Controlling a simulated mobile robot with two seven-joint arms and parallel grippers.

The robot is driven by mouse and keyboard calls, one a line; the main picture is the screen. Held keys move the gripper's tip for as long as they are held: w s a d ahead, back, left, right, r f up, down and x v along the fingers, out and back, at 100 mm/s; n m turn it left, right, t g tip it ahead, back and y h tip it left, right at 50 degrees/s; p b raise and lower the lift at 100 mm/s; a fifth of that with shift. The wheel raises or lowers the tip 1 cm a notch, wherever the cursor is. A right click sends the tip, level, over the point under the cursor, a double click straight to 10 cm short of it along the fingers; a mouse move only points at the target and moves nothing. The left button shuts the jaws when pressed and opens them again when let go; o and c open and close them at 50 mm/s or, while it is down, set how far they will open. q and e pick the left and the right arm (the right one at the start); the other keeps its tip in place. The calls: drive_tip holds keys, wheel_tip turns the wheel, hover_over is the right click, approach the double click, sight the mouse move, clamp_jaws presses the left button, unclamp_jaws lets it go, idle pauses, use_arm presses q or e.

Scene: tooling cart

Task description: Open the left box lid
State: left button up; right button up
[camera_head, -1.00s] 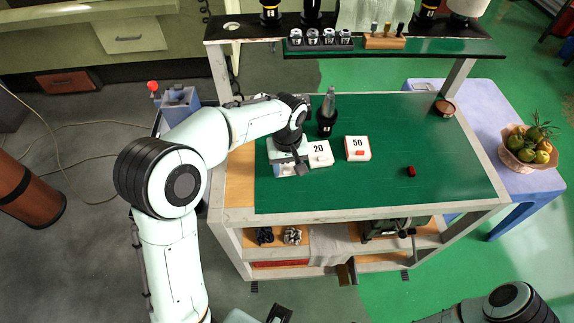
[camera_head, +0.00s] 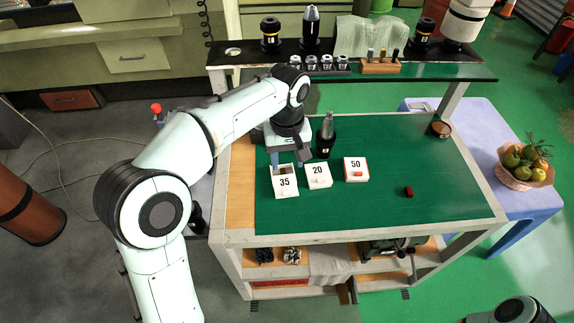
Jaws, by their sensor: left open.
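The left box (camera_head: 285,188), marked 35, sits on the green cart top. A brownish opening shows along its back edge, behind the numbered face, so its lid looks at least partly open. My left gripper (camera_head: 287,160) is open, just behind and above this box. Its fingers are small and partly hidden by the wrist, and I cannot tell whether they touch the box. The middle box (camera_head: 318,177), marked 20, and the right box (camera_head: 356,170), marked 50, look closed. My right gripper is out of view.
A dark tool holder (camera_head: 326,138) stands close right of my left gripper. A small red block (camera_head: 408,192) lies to the right. An upper shelf (camera_head: 400,72) holds tools behind. A fruit basket (camera_head: 520,173) is on the blue table. The front right of the cart top is clear.

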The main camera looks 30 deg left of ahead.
sight(287, 192)
use_arm(q)
drive_tip(key=shift+s+a+r, duration=0.1)
drive_tip(key=shift+r, duration=0.1)
wheel_tip(287, 192, down, 12)
drive_tip(key=shift+b, duration=0.8)
drive_tip(key=shift+w+f, duration=0.2)
drive_tip(key=shift+f, duration=0.55)
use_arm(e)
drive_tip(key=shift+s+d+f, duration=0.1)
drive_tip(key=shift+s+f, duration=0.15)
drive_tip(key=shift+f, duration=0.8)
use_arm(q)
drive_tip(key=shift+c, duration=0.3)
